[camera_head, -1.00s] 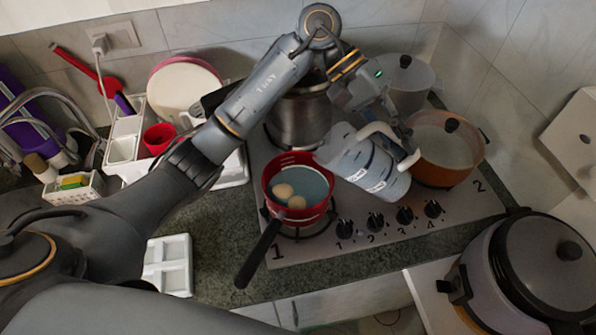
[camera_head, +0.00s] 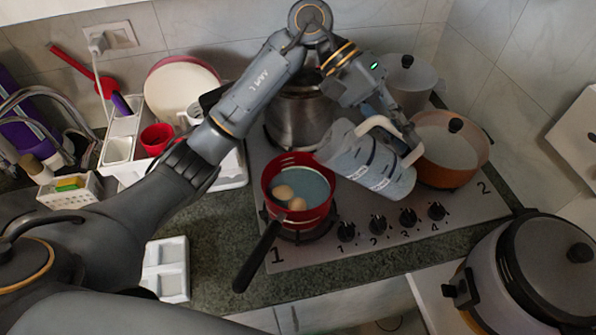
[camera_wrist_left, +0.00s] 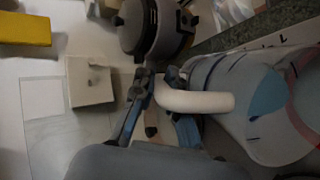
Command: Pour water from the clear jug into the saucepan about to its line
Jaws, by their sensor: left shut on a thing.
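The clear jug (camera_head: 365,165) with a white handle is tilted, its mouth toward the red saucepan (camera_head: 328,211) at its left. My left gripper (camera_head: 405,138) is shut on the jug's handle, above the stove. The jug and its white handle (camera_wrist_left: 195,100) also show in the left wrist view. The saucepan stands on the front left burner, its black handle pointing toward me. It holds bluish water and two pale egg-like things (camera_head: 290,196). I cannot make out its line or a stream of water. My right gripper does not show.
A steel pot (camera_head: 299,118) stands behind the saucepan. An orange pot with a lid (camera_head: 448,165) is close to the jug's right. A rice cooker (camera_head: 535,265) is at front right. Knobs line the stove's front edge. A white rack with a red cup (camera_head: 157,138) is at left.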

